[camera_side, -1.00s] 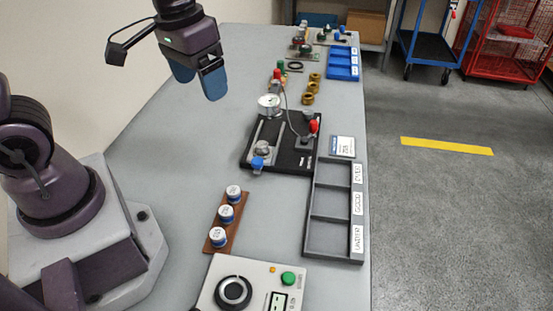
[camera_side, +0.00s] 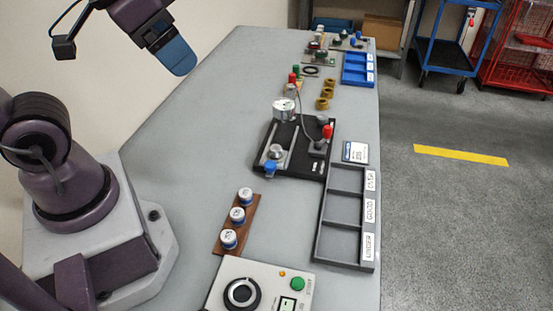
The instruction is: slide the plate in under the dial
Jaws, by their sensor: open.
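The dial (camera_side: 284,109) is a white round gauge at the back left of a black base (camera_side: 307,168). A pale rail runs along the left of this base, with a round silver piece (camera_side: 276,152) and a blue knob (camera_side: 270,168) at its near end, apart from the dial. I cannot tell for sure which part is the plate. My gripper (camera_side: 180,62) is high at the upper left, well away from the base, with blue fingers. It holds nothing that I can see; the fingers overlap in this view.
A grey tray (camera_side: 318,241) labelled over, good and under lies at the right edge, and a control box (camera_side: 215,290) at the front. Brass rings (camera_side: 328,92) and a blue tray (camera_side: 347,70) are farther back. The table's left middle is clear.

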